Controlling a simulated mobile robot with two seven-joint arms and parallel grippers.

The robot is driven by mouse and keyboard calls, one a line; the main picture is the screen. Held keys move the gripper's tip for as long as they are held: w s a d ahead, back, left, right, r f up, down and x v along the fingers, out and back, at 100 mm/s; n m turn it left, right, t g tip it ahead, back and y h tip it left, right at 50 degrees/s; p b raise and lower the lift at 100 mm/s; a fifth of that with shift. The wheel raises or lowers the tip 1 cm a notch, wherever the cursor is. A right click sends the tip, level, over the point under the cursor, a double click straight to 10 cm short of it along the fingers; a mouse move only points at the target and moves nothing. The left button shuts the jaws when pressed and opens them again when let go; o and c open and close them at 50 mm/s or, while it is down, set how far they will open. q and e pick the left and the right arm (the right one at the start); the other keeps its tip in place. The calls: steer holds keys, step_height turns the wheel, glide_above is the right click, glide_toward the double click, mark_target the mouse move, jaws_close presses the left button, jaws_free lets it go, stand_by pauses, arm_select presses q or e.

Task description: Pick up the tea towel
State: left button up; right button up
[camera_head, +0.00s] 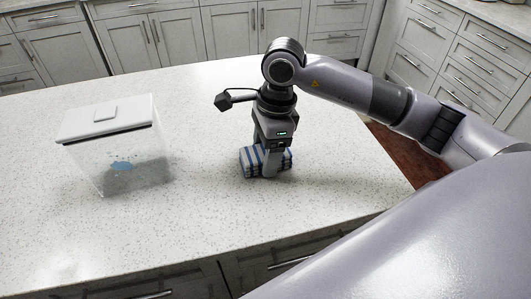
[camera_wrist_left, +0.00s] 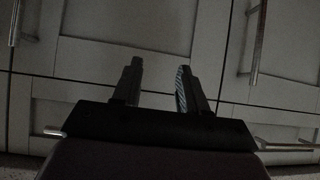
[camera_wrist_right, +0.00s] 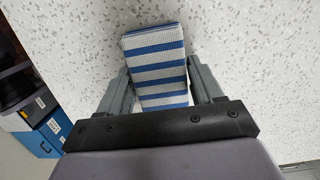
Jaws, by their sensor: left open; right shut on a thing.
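The tea towel (camera_head: 250,161) is a folded bundle with blue and white stripes on the speckled counter. My right gripper (camera_head: 268,172) comes down over it from above, with its fingers on either side. In the right wrist view the towel (camera_wrist_right: 157,60) lies between the two fingers of my right gripper (camera_wrist_right: 160,88), which is shut on it. Whether the towel is lifted off the counter is hard to tell. My left gripper (camera_wrist_left: 158,78) is open and empty in the left wrist view, in front of cabinet doors; it does not show in the head view.
A clear box with a white lid (camera_head: 108,118) stands on the counter (camera_head: 200,210) at the left, with something blue inside. The counter between box and towel is clear. Cabinets with drawers (camera_head: 465,50) stand behind and at the right.

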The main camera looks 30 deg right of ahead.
steer(key=shift+r, duration=0.1)
step_height(320, 180, up, 20)
stand_by(0.5)
steer(key=o, duration=0.5)
steer(key=c, duration=0.4)
